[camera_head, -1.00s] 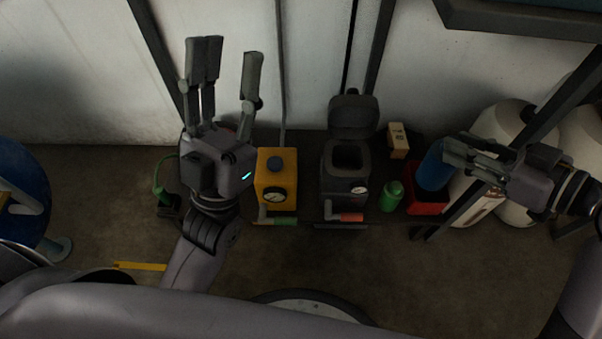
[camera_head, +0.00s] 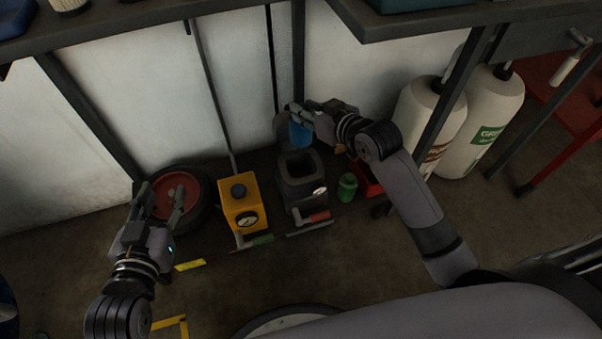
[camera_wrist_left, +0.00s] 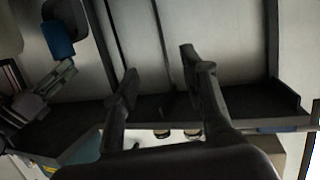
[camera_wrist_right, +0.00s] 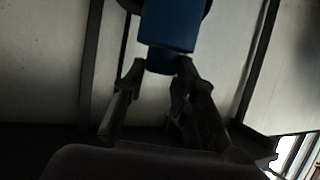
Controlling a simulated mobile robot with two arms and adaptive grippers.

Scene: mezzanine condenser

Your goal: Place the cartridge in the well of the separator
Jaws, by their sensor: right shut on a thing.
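The blue cartridge (camera_head: 300,136) is held by my right gripper (camera_head: 299,113), above and just behind the separator's opening. In the right wrist view the blue cartridge (camera_wrist_right: 170,28) stands out beyond the fingertips, which are closed on its narrower end. The separator (camera_head: 303,198) is a dark grey box with a gauge, a red-handled lever and an open top well (camera_head: 299,166). Its raised lid (camera_head: 281,128) is partly hidden behind the cartridge. My left gripper (camera_head: 161,199) is open and empty, low at the left; its spread fingers (camera_wrist_left: 160,75) show in the left wrist view.
A yellow box (camera_head: 241,212) with a gauge stands left of the separator. A green bottle (camera_head: 347,187) and red bin (camera_head: 371,190) stand to its right. White cylinders (camera_head: 432,118) stand further right. A red-hubbed wheel (camera_head: 172,190) lies near my left gripper. A shelf overhangs above.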

